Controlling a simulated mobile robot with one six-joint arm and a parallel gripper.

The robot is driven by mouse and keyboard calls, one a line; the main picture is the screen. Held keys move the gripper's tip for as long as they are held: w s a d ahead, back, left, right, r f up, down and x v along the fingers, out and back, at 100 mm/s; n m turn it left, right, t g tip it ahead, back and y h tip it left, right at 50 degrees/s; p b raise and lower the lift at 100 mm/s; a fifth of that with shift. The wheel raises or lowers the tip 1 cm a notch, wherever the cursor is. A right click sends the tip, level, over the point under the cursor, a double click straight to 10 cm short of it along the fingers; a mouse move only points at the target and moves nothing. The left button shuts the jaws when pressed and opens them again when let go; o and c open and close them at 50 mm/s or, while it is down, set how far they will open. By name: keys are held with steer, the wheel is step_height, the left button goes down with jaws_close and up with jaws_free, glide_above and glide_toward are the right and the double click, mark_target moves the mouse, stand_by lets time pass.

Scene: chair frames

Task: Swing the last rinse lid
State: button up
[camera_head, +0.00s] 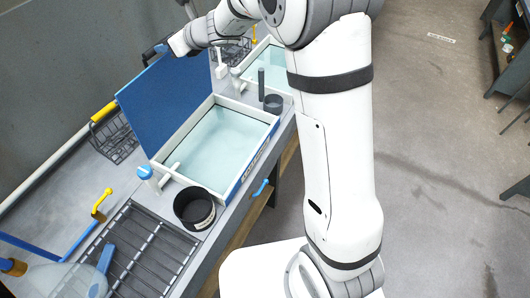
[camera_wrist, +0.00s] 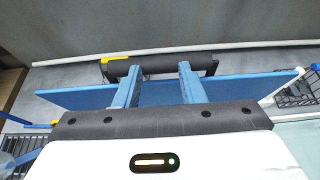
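A blue lid (camera_head: 170,100) stands raised, nearly upright, along the back edge of a white-rimmed tank of pale water (camera_head: 218,145). My gripper (camera_head: 161,48) is at the lid's upper edge. In the wrist view the lid (camera_wrist: 72,97) spans the picture behind my two blue fingers (camera_wrist: 157,72). The fingers are spread apart with a clear gap between them. A dark bar (camera_wrist: 155,66) with end brackets lies across the fingertips; I cannot tell whether they touch it. The lid's face toward the wall is hidden in the head view.
A second tank (camera_head: 268,62) lies farther along the bench. Wire baskets (camera_head: 116,138) stand behind the lid. A dark round pot (camera_head: 194,208) and a slatted rack (camera_head: 140,255) are at the near end. The floor to the right is open.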

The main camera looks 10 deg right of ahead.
steer(key=shift+w+a+f, duration=0.1)
steer(key=shift+a+f, duration=0.05)
steer(key=shift+a, duration=0.2)
steer(key=shift+d+r, duration=0.1)
steer(key=shift+r, duration=0.1)
steer(key=shift+c, duration=1.7)
